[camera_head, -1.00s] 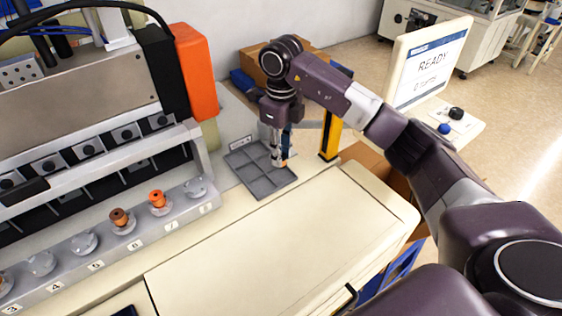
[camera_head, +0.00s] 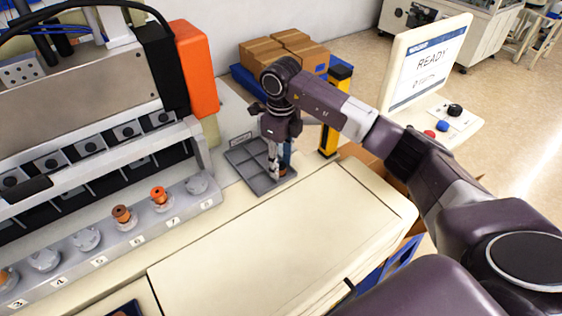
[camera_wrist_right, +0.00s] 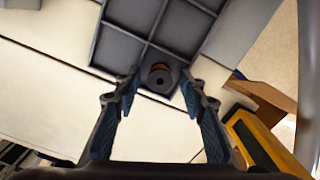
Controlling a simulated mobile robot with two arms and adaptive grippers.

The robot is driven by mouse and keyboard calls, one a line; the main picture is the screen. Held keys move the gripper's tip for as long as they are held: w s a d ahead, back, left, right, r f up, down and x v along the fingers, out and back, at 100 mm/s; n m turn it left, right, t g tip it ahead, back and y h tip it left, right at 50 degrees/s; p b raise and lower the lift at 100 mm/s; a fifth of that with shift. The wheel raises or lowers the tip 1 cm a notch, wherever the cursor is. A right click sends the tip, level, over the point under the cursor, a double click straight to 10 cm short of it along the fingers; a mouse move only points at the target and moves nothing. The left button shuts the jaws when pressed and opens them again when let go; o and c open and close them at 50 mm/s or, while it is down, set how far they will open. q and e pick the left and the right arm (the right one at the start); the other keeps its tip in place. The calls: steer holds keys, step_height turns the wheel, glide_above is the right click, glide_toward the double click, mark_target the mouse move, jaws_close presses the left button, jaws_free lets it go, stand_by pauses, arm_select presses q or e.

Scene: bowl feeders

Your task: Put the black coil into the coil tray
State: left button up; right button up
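The grey coil tray (camera_head: 240,156), divided into compartments, lies on the bench beside the feeder; its corner compartments (camera_wrist_right: 118,46) fill the top of the right wrist view. A small dark coil with a brownish edge (camera_wrist_right: 160,79) sits in a compartment at the tray's near edge. My right gripper (camera_head: 275,175) is low over the tray's right part. In the wrist view its fingertips (camera_wrist_right: 160,77) stand on either side of the coil, with a gap visible on both sides. The coil is not clear in the head view. My left gripper is not in view.
A feeder rail (camera_head: 112,246) with numbered round holders carries brown and orange coils (camera_head: 159,196). A yellow-black post (camera_head: 334,112), cardboard boxes (camera_head: 282,52) and a READY screen (camera_head: 430,65) stand behind and right. The bench top (camera_head: 275,245) in front is clear.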

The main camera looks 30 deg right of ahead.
mark_target(281, 165)
steer(key=shift+r, duration=0.3)
step_height(281, 165, up, 4)
steer(key=shift+w+r+b, duration=0.1)
steer(key=shift+b, duration=0.95)
step_height(281, 165, up, 8)
steer(key=b, duration=0.1)
steer(key=shift+f, duration=0.2)
steer(key=shift+f, duration=0.1)
